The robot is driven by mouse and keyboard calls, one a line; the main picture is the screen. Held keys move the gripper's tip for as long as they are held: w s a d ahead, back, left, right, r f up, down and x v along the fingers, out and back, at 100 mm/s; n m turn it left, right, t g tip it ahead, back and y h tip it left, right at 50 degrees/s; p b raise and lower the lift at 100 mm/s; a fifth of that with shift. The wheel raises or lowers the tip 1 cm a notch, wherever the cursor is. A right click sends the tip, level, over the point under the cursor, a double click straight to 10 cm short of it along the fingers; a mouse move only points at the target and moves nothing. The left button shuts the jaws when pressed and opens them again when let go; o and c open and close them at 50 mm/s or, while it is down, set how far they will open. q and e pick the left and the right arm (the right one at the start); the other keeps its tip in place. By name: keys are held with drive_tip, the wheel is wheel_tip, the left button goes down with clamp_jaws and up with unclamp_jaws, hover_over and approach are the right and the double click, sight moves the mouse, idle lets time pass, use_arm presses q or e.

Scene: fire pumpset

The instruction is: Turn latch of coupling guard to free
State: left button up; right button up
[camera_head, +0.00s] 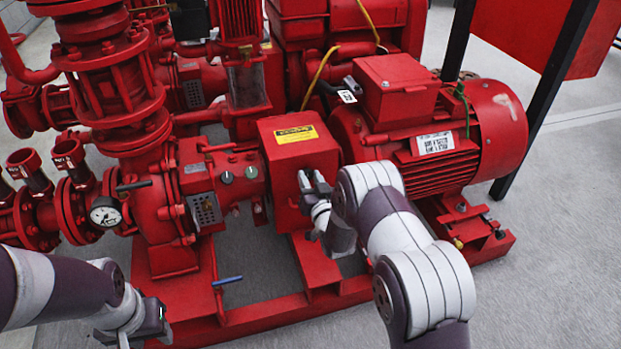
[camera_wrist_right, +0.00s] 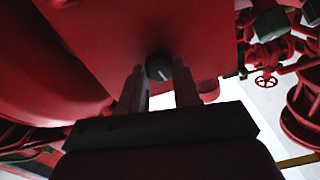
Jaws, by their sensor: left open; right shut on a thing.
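The coupling guard (camera_head: 283,160) is a red box with a yellow label on top, between the pump and the motor. Its latch (camera_wrist_right: 158,67) is a small dark round knob with a pale line on its face, seen in the right wrist view on the guard's red face. My right gripper (camera_head: 313,182) is at the guard's front side, and its two fingers (camera_wrist_right: 160,88) are shut on the latch, one at each side. In the head view the gripper hides the latch. My left gripper (camera_head: 145,330) is open and empty at the lower left, away from the guard.
The red motor (camera_head: 440,120) stands right of the guard. A blue-handled lever (camera_head: 227,281) sticks out near the red base frame (camera_head: 270,311). Grey floor (camera_head: 560,200) is clear at the right.

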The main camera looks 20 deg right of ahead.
drive_tip(key=n+p, duration=0.1)
drive_tip(key=n, duration=0.3)
drive_tip(key=shift+a+r, duration=0.1)
drive_tip(key=shift+a+f+n+p, duration=0.15)
drive_tip(key=shift+n+p, duration=0.55)
drive_tip(key=shift+n, duration=2.2)
drive_tip(key=shift+f+n+p, duration=0.1)
drive_tip(key=shift+n+p, duration=0.55)
drive_tip(key=shift+n, duration=2.25)
drive_tip(key=o, duration=1.1)
drive_tip(key=shift+c, duration=0.2)
drive_tip(key=s+p, duration=0.5)
drive_tip(key=s, duration=0.7)
drive_tip(key=shift+s+d, duration=0.2)
drive_tip(key=shift+s, duration=0.2)
